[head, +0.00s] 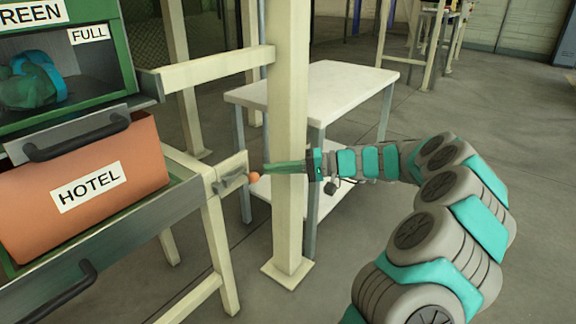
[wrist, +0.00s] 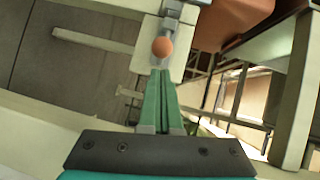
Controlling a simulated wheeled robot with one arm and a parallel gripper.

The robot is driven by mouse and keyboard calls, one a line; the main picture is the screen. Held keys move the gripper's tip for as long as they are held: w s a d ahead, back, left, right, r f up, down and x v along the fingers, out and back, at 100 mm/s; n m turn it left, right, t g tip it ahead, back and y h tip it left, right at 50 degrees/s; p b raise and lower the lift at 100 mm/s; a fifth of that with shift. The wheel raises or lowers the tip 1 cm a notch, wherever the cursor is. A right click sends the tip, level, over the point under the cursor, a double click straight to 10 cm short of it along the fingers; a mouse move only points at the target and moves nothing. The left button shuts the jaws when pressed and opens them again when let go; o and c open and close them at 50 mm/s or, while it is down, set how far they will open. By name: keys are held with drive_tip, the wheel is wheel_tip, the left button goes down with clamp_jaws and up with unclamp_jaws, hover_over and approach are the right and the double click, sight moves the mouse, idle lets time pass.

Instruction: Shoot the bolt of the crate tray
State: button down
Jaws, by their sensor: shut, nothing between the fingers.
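The bolt (head: 231,183) is a grey metal slide with an orange ball knob (head: 254,177), mounted on a cream plate at the right end of the tray frame. In the wrist view the knob (wrist: 162,47) is just beyond my fingertips, with the grey bolt (wrist: 172,17) behind it. My gripper (head: 268,168) is shut and empty, with its green fingers pointing left at the knob. In the wrist view the fingertips (wrist: 159,73) look close to the knob; I cannot tell if they touch. The crate tray (head: 150,228) holds an orange crate labelled HOTEL (head: 90,188).
A cream post (head: 288,130) stands right by my fingers. A white-topped table (head: 320,85) stands behind it. A green bin labelled FULL (head: 100,100) with a teal bag is above the crate. Open floor (head: 450,110) lies to the right.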

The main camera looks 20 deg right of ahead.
drive_tip(key=shift+s+a+f, duration=0.2)
drive_tip(key=shift+s+a, duration=0.05)
drive_tip(key=shift+a, duration=0.3)
drive_tip(key=shift+s+a, duration=0.1)
drive_tip(key=shift+s+a+b, duration=0.35)
drive_tip(key=shift+s+a, duration=0.15)
drive_tip(key=shift+a, duration=0.2)
drive_tip(key=shift+s+a+b, duration=0.35)
drive_tip(key=shift+s+a, duration=0.15)
drive_tip(key=shift+a, duration=0.15)
drive_tip(key=shift+w+d+r, duration=0.15)
drive_tip(key=shift+w+d, duration=0.1)
drive_tip(key=shift+d, duration=0.25)
drive_tip(key=p, duration=0.1)
approach(258, 176)
drive_tip(key=d, duration=0.4)
drive_tip(key=shift+w+d+r, duration=0.25)
drive_tip(key=shift+d+r, duration=0.1)
drive_tip(key=shift+r, duration=0.05)
